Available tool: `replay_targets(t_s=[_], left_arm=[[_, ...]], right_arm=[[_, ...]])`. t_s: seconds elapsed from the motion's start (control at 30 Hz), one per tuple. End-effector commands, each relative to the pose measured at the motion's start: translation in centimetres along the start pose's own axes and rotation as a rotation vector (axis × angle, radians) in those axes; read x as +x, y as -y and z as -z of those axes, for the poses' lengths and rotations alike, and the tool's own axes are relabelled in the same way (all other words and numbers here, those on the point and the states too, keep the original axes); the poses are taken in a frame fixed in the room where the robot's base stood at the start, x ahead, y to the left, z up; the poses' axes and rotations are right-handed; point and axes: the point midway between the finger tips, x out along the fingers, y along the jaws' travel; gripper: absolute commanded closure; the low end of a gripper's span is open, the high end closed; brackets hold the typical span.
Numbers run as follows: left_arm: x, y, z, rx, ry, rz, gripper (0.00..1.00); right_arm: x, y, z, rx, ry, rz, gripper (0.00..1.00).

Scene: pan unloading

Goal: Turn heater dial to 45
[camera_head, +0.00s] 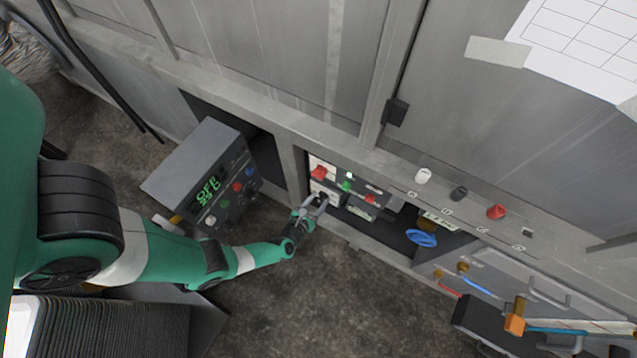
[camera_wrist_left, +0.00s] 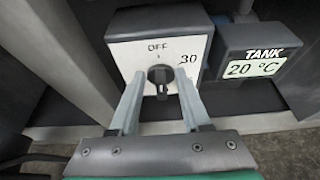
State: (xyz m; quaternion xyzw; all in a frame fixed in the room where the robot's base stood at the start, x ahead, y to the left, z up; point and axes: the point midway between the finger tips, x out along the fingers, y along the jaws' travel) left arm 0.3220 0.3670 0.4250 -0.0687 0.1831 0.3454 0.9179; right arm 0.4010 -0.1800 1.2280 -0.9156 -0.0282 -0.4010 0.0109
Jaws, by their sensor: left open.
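The heater dial (camera_wrist_left: 160,76) is a dark round knob on a white-faced box (camera_wrist_left: 125,52). The face reads OFF above the knob and 30 to its upper right; other marks are hidden or out of view. A dark grip part of the knob points down in the picture. My left gripper (camera_wrist_left: 161,90) is open, with its two fingers on either side of the knob; I cannot tell whether they touch it. In the head view my left gripper (camera_head: 314,203) reaches the low panel in the cabinet opening. My right gripper is not in view.
A TANK display (camera_wrist_left: 255,62) right of the dial reads 20 °C. Red (camera_head: 320,172) and green (camera_head: 346,187) knobs sit close by the gripper. A grey control box (camera_head: 195,165) stands left, its display showing OFF. A blue coil (camera_head: 421,238) lies right.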

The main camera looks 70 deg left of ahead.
Motion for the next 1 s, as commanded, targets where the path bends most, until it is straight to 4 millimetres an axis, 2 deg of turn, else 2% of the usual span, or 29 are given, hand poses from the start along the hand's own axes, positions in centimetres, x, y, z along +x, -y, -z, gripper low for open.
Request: replay_targets(t_s=[0.07,0.1,0.3,0.37,0.73,1.0], left_arm=[[0.0,0.0,0.0,0.000,0.000,0.000,0.53],[0.0,0.0,0.0,0.000,0.000,0.000,0.56],[0.0,0.0,0.0,0.000,0.000,0.000,0.92],[-0.1,0.0,0.0,0.000,0.000,0.000,1.00],[0.0,0.2,-0.1,0.033,0.002,-0.011,1.00],[0.1,1.1,0.2,0.342,-0.002,-0.139,1.00]], right_arm=[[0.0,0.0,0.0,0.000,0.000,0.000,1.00],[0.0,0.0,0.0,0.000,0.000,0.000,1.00],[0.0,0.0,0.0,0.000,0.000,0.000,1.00],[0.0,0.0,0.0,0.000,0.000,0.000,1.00],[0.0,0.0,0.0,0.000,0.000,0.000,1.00],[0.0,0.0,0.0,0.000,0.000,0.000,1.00]])
